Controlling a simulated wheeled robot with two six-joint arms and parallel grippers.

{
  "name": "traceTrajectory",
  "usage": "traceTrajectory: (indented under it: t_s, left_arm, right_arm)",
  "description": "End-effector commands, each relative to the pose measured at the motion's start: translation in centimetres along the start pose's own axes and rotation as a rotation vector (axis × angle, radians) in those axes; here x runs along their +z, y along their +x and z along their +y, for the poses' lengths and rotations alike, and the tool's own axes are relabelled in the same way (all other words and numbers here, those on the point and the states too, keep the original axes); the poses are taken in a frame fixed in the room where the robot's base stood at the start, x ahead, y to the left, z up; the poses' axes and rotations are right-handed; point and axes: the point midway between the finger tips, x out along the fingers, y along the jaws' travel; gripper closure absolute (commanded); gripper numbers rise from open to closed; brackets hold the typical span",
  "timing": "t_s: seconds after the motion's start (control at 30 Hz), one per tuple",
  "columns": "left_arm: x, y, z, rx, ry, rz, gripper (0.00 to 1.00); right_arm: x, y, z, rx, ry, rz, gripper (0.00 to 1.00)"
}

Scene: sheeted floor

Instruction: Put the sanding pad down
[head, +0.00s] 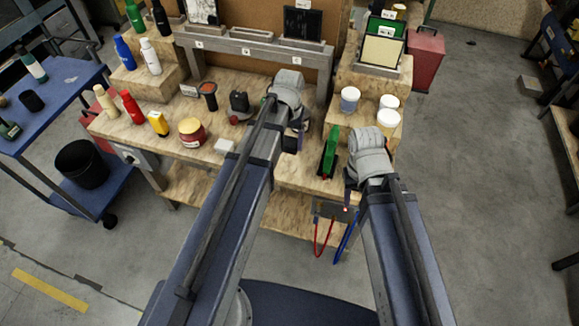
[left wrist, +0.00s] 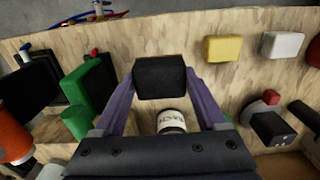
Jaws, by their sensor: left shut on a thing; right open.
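The sanding pad appears to be the black block (left wrist: 160,76) between my left gripper's purple fingers in the left wrist view. My left gripper (left wrist: 162,92) is shut on it.
The wooden bench (head: 290,178) has a white block (head: 225,146), a red-and-yellow jar (head: 192,131) and a black-and-red item (head: 240,104) on its left. White tubs (head: 388,118) stand on the right step.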

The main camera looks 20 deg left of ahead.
Motion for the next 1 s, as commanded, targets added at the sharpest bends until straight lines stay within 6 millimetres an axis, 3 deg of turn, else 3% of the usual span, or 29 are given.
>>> traceTrajectory:
  t_s: [0.37,0.8,1.0]
  left_arm:
    - [0.1,0.1,0.3,0.01,-0.001,0.001,0.7]
    - [0.1,5.0,0.3,0.009,-0.001,0.002,0.7]
    - [0.1,5.1,0.3,0.009,-0.001,0.002,0.7]
  right_arm:
    - [0.0,0.1,0.0,0.0,0.0,0.0,0.5]
    - [-0.3,5.0,-0.5,0.0,0.001,0.0,0.5]
    - [-0.3,5.1,-0.5,0.0,0.0,0.0,0.5]
